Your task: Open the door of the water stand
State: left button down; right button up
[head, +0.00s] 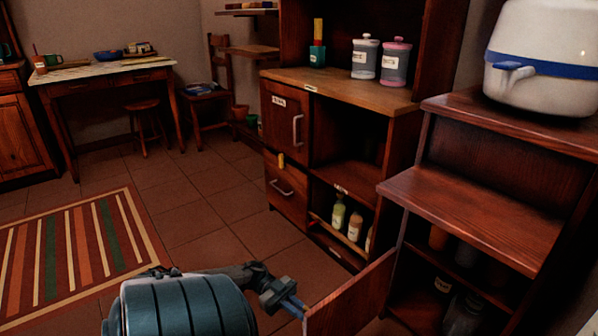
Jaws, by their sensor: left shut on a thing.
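The water stand (470,210) is a dark reddish wood unit at the right, with a white and blue water container (545,60) on top. Its door (350,300) stands swung out from the stand toward the lower middle of the view, and its lower part is cut off by the frame. Behind it the inside of the stand shows, with bottles and jars in shadow. My left gripper (291,304) is shut at the free edge of the door; whether it grips a handle or the edge is too small to tell. My right gripper is out of view.
A wooden cabinet (340,85) with jars on top and bottles on a low shelf stands beyond the door. A striped rug (80,255) lies at the left. A table (105,72) with a stool (145,107) stands far back. The tiled floor between is clear.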

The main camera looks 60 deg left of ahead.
pick_arm(q)
jog(key=c, duration=1.5)
grip_release()
jog(key=shift+w, duration=0.65)
jog(key=shift+s, duration=0.2)
jog(key=b+v, duration=0.1)
jog(key=v, duration=0.9)
jog(key=shift+s+a+b, duration=0.15)
jog(key=shift+a+b, duration=0.15)
jog(key=shift+a, duration=0.1)
